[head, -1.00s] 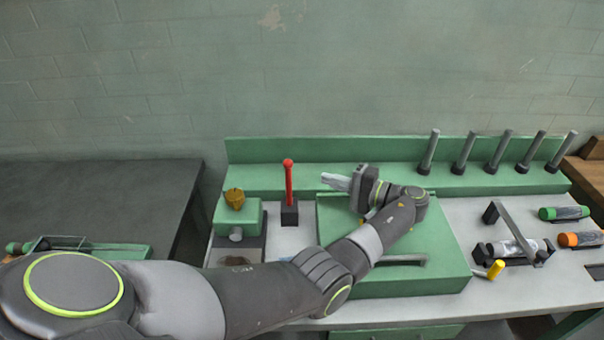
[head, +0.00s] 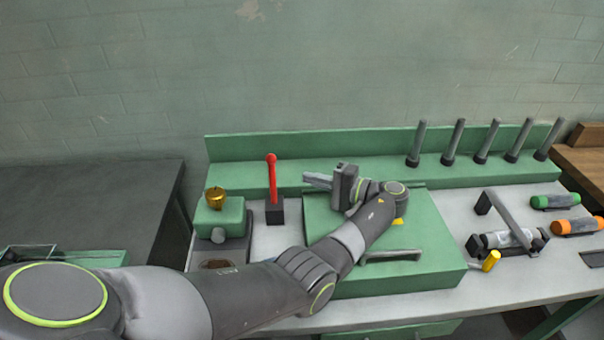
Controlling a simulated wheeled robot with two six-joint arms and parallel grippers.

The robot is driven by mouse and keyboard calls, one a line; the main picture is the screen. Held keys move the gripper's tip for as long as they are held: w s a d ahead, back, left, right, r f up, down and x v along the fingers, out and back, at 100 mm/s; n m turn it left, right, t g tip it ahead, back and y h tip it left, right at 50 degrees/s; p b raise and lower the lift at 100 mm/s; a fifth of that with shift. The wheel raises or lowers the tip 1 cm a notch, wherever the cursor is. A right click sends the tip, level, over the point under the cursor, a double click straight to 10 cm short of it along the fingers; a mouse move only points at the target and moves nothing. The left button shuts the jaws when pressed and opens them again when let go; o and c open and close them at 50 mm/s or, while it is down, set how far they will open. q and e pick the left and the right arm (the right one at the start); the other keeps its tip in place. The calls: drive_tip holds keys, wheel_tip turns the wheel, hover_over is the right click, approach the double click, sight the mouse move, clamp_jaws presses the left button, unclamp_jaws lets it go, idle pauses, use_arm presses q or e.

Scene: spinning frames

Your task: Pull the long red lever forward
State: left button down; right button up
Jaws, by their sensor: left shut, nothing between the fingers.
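The long red lever (head: 272,180) stands nearly upright in a small dark base (head: 274,211) on the bench, left of the middle. My left gripper (head: 308,180) is to the right of the lever, with its fingers pointing left toward it. The fingers are shut with nothing between them. A gap shows between the fingertips and the lever in the picture. The left arm comes in from the lower left and bends over the green box. My right gripper is not in view.
A green block with a gold knob (head: 215,197) stands left of the lever. A raised green box (head: 430,255) lies under my arm. Several grey pegs (head: 453,142) stand along the back ledge. Green (head: 555,202) and orange (head: 577,227) cylinders lie at right.

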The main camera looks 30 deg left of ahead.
sight(273, 184)
use_arm(q)
drive_tip(key=a+p, duration=0.3)
drive_tip(key=a, duration=0.5)
drive_tip(key=shift+s+a+f, duration=0.15)
drive_tip(key=shift+a+f, duration=0.1)
drive_tip(key=shift+a, duration=0.15)
drive_tip(key=shift+a, duration=0.1)
